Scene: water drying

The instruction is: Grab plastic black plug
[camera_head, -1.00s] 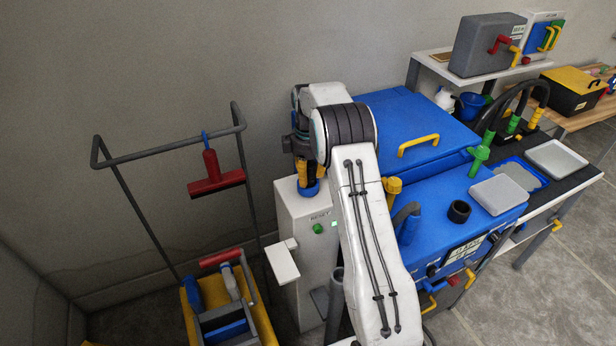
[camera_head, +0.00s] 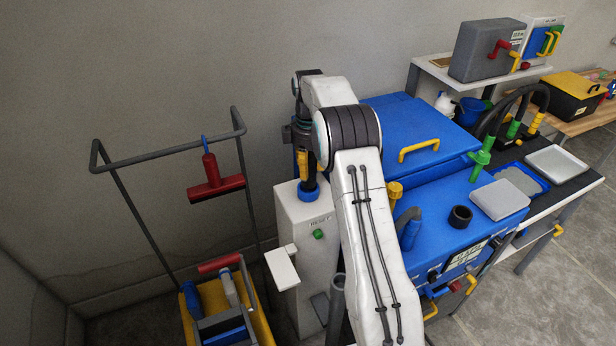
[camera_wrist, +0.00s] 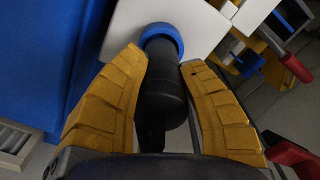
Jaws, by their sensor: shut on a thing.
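The black plastic plug (camera_wrist: 162,90) is a dark cylinder with a blue ring (camera_wrist: 162,38) at its far end, against a white surface. In the wrist view my gripper (camera_wrist: 162,62) has its two yellow fingers on both sides of the plug, shut on it. In the head view my gripper (camera_head: 307,166) is above the white post, with the blue ring (camera_head: 308,193) just below the fingers at the post's top. The plug itself is mostly hidden there by the fingers.
The white post (camera_head: 305,215) has a green button (camera_head: 318,234) and a side ledge (camera_head: 282,269). A blue machine (camera_head: 455,225) with a black ring (camera_head: 460,216) on top stands to the right. A yellow bucket (camera_head: 262,315) and a rack with a red squeegee (camera_head: 216,190) are left.

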